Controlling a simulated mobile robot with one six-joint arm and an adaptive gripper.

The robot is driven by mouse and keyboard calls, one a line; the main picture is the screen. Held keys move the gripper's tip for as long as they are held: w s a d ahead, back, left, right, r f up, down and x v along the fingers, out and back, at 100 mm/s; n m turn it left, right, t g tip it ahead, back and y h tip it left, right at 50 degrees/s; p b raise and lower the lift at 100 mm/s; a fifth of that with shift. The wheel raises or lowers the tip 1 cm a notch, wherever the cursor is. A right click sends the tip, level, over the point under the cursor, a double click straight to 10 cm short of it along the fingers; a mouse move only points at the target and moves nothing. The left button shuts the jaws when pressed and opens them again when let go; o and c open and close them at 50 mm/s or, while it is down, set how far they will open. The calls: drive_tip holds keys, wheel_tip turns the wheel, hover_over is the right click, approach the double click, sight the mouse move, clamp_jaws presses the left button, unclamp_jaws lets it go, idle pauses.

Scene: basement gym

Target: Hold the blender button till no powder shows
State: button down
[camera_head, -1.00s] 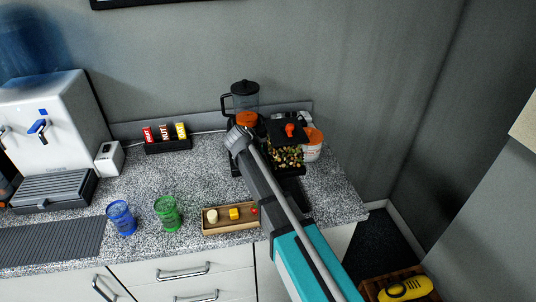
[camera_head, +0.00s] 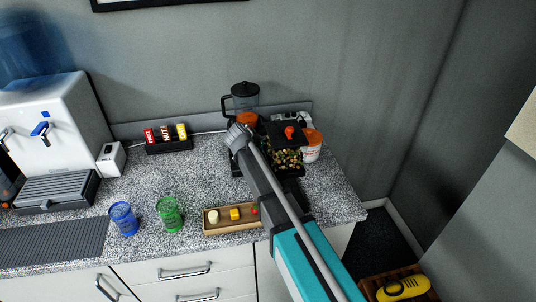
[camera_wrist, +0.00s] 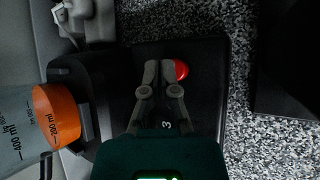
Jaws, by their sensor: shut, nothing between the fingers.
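The blender (camera_head: 245,98) stands at the back of the counter, with a dark lid and a clear jug. Its jug (camera_wrist: 18,115) shows ml marks in the wrist view. An orange layer (camera_wrist: 57,116) fills the jug's bottom end; I cannot make out separate powder in it. The black base (camera_wrist: 200,105) carries a red round button (camera_wrist: 182,70). My gripper (camera_wrist: 159,68) is shut and empty over the base, its fingertips right beside the button and partly overlapping its edge in the picture. I cannot tell whether they touch it. In the head view my gripper (camera_head: 238,135) hides the button.
A black tray of mixed pieces (camera_head: 287,158) and a white-orange tub (camera_head: 312,146) stand close right of the blender. A wooden tray (camera_head: 232,227), green cup (camera_head: 169,215) and blue cup (camera_head: 124,218) stand in front. A sachet box (camera_head: 168,146) is left. Counter between is clear.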

drive_tip(key=shift+r+p, duration=2.5)
